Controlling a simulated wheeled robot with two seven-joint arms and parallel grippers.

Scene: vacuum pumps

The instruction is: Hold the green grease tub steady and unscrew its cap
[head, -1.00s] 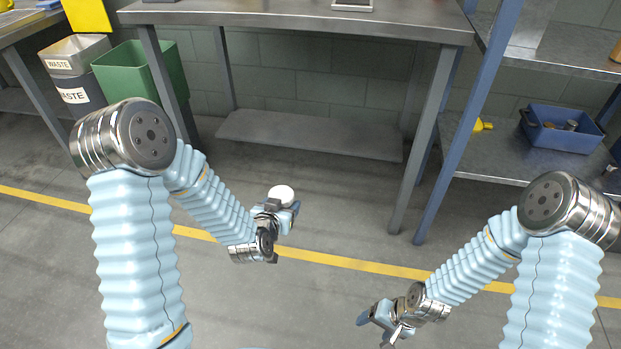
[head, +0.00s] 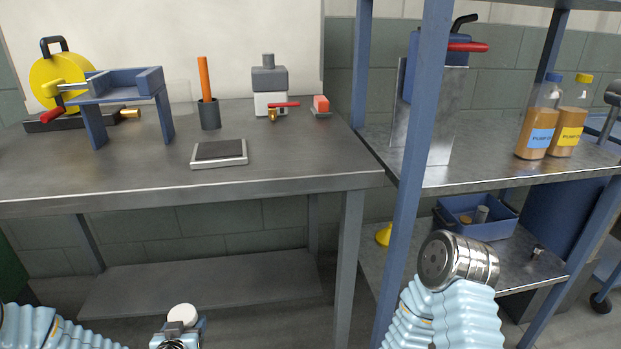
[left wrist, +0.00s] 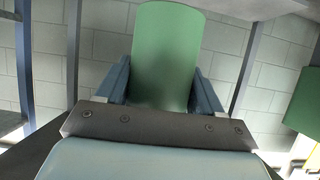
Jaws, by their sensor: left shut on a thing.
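The green grease tub (left wrist: 167,55) fills the upper middle of the left wrist view, between the two blue fingers of my left gripper (left wrist: 166,92). The fingers are shut on its sides. In the head view, its white cap (head: 183,313) shows on top at the bottom edge, above my left gripper (head: 179,330), and the green body is mostly hidden. The cap looks seated on the tub. My right gripper is out of view; only part of my right arm shows at the lower right.
A metal workbench (head: 290,182) stands ahead, holding a scale (head: 219,152), a blue stand (head: 125,84) and a grey cup (head: 209,114). At right, a blue-posted shelf carries two bottles (head: 540,118) and a blue bin (head: 478,226). A low shelf (head: 200,285) lies under the bench.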

